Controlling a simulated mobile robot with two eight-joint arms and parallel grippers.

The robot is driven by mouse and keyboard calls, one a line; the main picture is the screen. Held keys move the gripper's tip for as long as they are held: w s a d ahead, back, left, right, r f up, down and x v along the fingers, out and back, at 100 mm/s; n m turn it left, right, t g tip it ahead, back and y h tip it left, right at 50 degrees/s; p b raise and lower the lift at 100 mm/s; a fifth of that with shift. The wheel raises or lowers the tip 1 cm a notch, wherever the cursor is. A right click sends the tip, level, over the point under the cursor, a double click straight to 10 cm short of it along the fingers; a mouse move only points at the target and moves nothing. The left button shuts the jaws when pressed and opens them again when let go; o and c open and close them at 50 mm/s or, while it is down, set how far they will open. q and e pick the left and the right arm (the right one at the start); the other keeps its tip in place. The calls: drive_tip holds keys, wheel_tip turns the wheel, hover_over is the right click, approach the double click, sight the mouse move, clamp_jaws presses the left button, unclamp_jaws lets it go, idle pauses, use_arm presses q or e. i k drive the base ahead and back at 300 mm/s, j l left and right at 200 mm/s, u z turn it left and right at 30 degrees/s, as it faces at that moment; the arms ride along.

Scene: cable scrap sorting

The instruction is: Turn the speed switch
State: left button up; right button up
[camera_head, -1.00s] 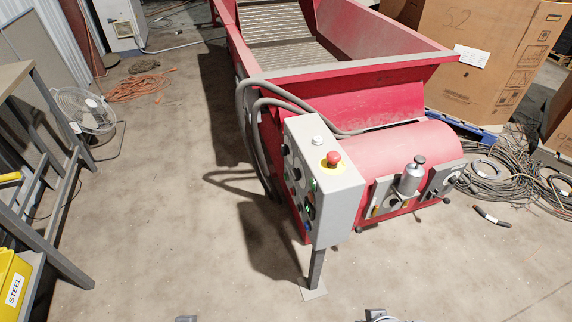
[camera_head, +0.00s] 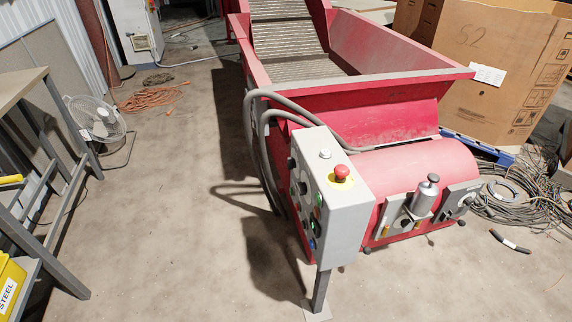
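A grey control box (camera_head: 345,208) stands on a post at the near end of a red conveyor machine (camera_head: 352,90). Its top has a red mushroom button (camera_head: 342,171) on a yellow base and a pale button (camera_head: 325,154). Its left face carries dark knobs (camera_head: 302,188) and green and blue buttons (camera_head: 317,222), seen at a steep angle. I cannot tell which knob is the speed switch or how it is set. Neither of my grippers shows in the head view.
Grey hoses (camera_head: 262,130) loop down beside the box. A workbench (camera_head: 42,150), a fan (camera_head: 97,118) and a yellow STEEL bin (camera_head: 10,285) are at the left. Cable coils (camera_head: 505,200) and a cardboard box (camera_head: 495,75) are at the right. The floor between bench and machine is clear.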

sight(291, 163)
drive_tip(key=i+j, duration=0.25)
drive_tip(key=i+j+z, duration=0.1)
drive_tip(key=i+j, duration=0.15)
drive_tip(key=j, duration=0.2)
drive_tip(key=i+j, duration=0.25)
drive_tip(key=i+j+z, duration=0.1)
drive_tip(key=j, duration=0.35)
drive_tip(key=i+j, duration=0.35)
